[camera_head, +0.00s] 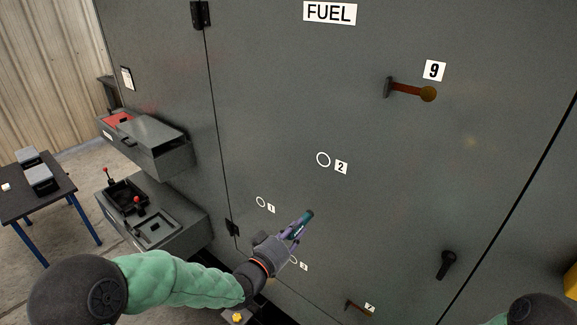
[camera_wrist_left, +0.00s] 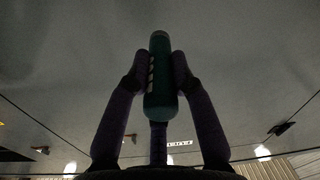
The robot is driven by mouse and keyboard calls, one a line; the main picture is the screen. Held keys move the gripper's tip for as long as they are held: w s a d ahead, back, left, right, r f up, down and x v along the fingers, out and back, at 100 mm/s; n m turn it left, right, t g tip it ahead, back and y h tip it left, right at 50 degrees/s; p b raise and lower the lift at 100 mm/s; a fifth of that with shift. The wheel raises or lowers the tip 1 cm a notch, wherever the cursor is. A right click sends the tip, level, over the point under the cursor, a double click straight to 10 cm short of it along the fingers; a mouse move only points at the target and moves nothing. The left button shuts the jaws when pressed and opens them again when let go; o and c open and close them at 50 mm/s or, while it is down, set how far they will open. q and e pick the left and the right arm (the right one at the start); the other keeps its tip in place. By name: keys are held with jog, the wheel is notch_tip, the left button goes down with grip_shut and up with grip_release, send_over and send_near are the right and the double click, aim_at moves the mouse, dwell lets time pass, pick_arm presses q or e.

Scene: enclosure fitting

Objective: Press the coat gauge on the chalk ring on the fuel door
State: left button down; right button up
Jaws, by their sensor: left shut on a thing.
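The fuel door (camera_head: 390,190) is a large dark grey panel under a white FUEL label (camera_head: 330,12). It bears three white chalk rings: one beside label 1 (camera_head: 261,202), one beside label 2 (camera_head: 323,159) and a lower one (camera_head: 294,260), partly behind my gripper. My left gripper (camera_head: 295,232) is shut on the coat gauge (camera_head: 305,220), a teal cylinder with a dark tip. The gauge also shows upright between the fingers in the left wrist view (camera_wrist_left: 160,85). Its tip points up and right, below ring 2; I cannot tell whether it touches the door. My right gripper is not in view.

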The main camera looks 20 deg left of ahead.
pick_arm(q)
notch_tip(320, 180, up, 15)
jog(key=s+a+m+h+p, duration=0.1)
jog(key=a+m+p, duration=0.1)
jog(key=p, duration=0.4)
jog(key=x, duration=0.7)
jog(key=shift+w+d, duration=0.25)
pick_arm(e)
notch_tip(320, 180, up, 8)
pick_arm(q)
jog(key=shift+f, duration=0.1)
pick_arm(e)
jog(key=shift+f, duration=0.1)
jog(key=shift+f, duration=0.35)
pick_arm(q)
jog(key=shift+w+b, duration=0.1)
jog(key=shift+b, duration=0.95)
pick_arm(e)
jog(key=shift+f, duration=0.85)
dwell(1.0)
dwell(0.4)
pick_arm(q)
jog(key=b+v, duration=0.1)
jog(key=v, duration=0.6)
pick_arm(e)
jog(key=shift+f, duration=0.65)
